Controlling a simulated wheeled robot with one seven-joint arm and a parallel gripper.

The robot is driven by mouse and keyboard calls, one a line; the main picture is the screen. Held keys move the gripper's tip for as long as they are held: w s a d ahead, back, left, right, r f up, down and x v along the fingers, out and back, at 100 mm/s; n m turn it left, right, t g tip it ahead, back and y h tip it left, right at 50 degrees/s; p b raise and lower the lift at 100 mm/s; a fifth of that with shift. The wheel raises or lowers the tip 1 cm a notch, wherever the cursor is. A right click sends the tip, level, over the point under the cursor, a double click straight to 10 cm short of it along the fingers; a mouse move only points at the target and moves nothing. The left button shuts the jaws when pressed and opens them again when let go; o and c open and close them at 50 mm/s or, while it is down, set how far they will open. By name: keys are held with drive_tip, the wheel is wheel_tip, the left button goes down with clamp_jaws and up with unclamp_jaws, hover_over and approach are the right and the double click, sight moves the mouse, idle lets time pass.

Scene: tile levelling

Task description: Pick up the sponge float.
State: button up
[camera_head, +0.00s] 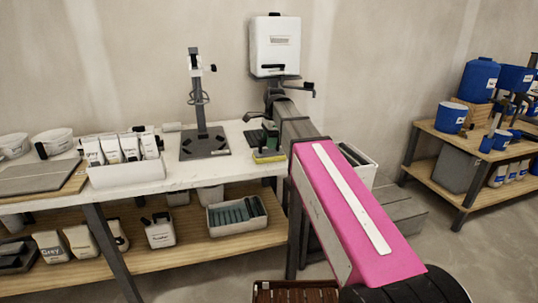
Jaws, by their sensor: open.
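What looks like the sponge float (268,156), a small block with a yellow lower part and a dark top, lies at the front edge of the white-topped bench (225,163), just left of my arm. My gripper (277,100) is at the far end of my arm, over the back of the bench. It is open and beyond the float, apart from it. My own arm partly hides the fingers, and nothing shows between them.
A dark stand (204,145) is left of the float. A white dispenser (274,46) hangs on the wall behind my gripper. Dark green items (255,138) lie close behind the float. A white bin (358,165) is right of my arm.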

drive_tip(key=shift+a+f, duration=0.15)
drive_tip(key=shift+f, duration=1.15)
clamp_jaws()
drive_tip(key=shift+r, duration=0.15)
